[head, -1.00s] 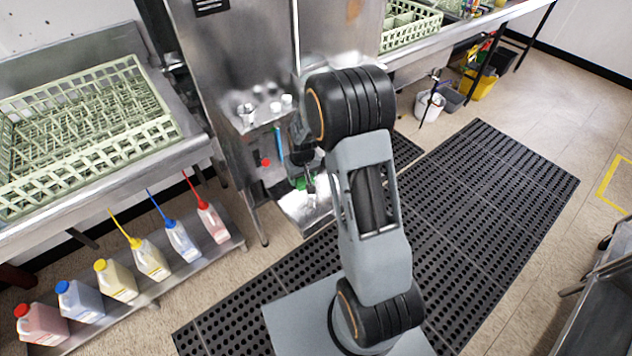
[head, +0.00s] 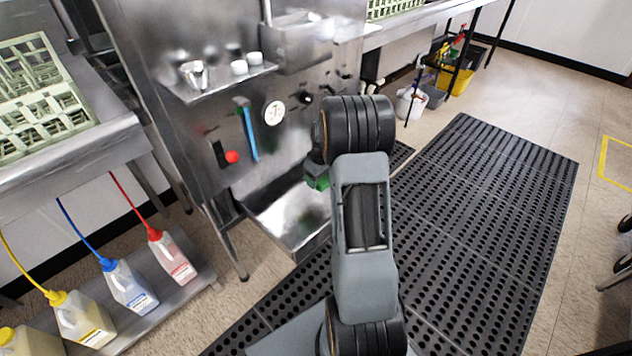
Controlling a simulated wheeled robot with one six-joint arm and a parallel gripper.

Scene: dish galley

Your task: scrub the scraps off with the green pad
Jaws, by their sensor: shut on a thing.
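The green pad (head: 317,182) shows in the head view just left of my arm, above the right part of a shiny steel tray (head: 283,222) low on the dish machine. My gripper (head: 316,168) is mostly hidden behind my arm and is shut on the green pad. I cannot tell whether the pad touches the tray or hangs above it. No scraps can be made out on the visible part of the tray; its right end is hidden by my arm.
Detergent jugs (head: 128,284) stand on a low rack at left. The black floor mat (head: 480,190) at right is clear.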

